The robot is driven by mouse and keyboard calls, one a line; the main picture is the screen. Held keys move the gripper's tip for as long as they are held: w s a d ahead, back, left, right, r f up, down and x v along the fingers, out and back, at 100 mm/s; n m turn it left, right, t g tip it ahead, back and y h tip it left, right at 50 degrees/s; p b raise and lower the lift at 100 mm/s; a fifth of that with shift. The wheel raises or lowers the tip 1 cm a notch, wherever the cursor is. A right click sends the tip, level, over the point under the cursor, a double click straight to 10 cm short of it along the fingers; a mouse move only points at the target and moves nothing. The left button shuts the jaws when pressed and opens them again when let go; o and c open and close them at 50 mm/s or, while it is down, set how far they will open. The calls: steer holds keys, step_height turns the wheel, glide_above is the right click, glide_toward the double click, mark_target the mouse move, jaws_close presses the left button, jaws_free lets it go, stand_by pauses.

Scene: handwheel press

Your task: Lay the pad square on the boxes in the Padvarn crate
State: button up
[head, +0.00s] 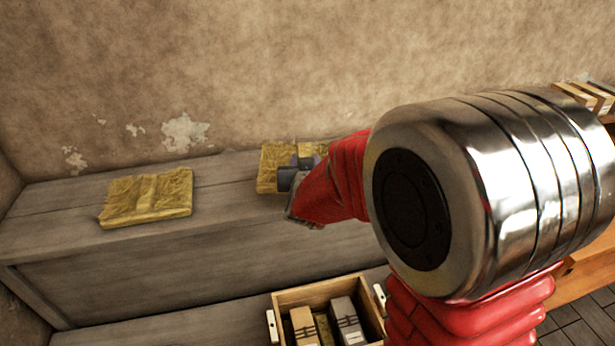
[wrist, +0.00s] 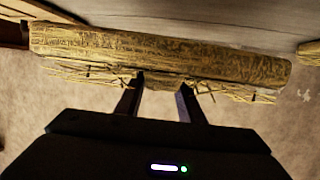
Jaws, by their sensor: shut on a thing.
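A yellow straw-like pad (head: 269,170) is at the back of the grey wooden ledge, partly hidden by my gripper (head: 304,160). My gripper is shut on this pad; in the wrist view its two dark fingers (wrist: 160,95) meet the frayed middle of the pad (wrist: 160,52). I cannot tell whether the pad touches the ledge or is just above it. A wooden crate (head: 316,284) stands lower, at the bottom of the head view, with a brown box (head: 304,325) and a grey box (head: 348,322) inside. My arm hides the area right of the crate.
A second similar pad (head: 147,198) lies flat on the ledge (head: 60,210) to the left. Its edge also shows at the right of the wrist view (wrist: 309,53). A plaster wall (head: 250,70) rises behind the ledge. More boxes (head: 588,95) stand at the far right.

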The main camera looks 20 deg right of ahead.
steer(key=shift+a+r+m+h, duration=0.25)
steer(key=shift+a+r, duration=0.25)
steer(key=shift+r, duration=0.25)
steer(key=shift+a+r+m+h, duration=0.15)
steer(key=shift+a+r+h, duration=0.1)
steer(key=shift+a+r, duration=0.35)
steer(key=shift+d+r, duration=0.1)
steer(key=shift+d, duration=0.05)
